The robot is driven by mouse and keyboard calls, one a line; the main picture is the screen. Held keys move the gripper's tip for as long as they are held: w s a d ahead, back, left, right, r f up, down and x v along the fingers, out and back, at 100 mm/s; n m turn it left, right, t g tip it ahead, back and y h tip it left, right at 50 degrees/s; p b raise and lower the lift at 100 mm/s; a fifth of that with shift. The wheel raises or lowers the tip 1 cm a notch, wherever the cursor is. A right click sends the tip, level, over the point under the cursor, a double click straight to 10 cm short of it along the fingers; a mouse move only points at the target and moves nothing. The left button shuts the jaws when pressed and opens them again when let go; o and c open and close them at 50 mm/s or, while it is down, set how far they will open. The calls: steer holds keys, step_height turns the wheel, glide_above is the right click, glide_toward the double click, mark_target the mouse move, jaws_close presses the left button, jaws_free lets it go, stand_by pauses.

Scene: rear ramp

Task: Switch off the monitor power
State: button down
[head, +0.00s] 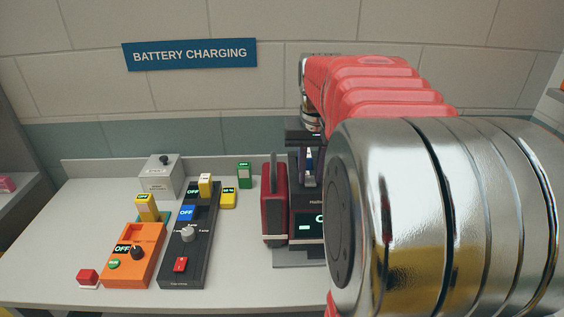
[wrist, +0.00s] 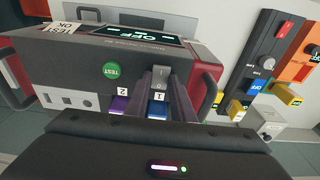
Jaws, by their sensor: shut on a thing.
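The monitor is a dark device with red side bumpers; its front panel (wrist: 70,72) faces me in the wrist view, and its display (wrist: 140,35) reads OFF. In the head view the monitor (head: 308,250) stands on the bench, partly behind my arm. A grey switch (wrist: 160,72) sits on its panel beside a green TEST button (wrist: 111,71). My gripper (wrist: 168,78) has its dark fingers on both sides of the switch and appears shut on it. A blue block marked 1 (wrist: 157,109) and a purple block marked 2 (wrist: 119,106) show by the fingers.
Left of the monitor on the bench (head: 60,240) are a black charger unit (head: 174,265), an orange unit (head: 128,265), a grey box (head: 161,178), a red block (head: 87,278) and a green battery (head: 244,175). The bench's front left is mostly clear.

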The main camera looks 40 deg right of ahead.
mark_target(311, 185)
steer(key=c, duration=1.5)
jaws_free()
steer(key=shift+r, duration=0.1)
steer(key=r, duration=0.4)
steer(key=s+r, duration=0.1)
steer(key=r, duration=0.4)
steer(key=a+r, duration=0.1)
steer(key=r, duration=0.3)
steer(key=shift+s+r, duration=0.2)
steer(key=shift+s, duration=0.05)
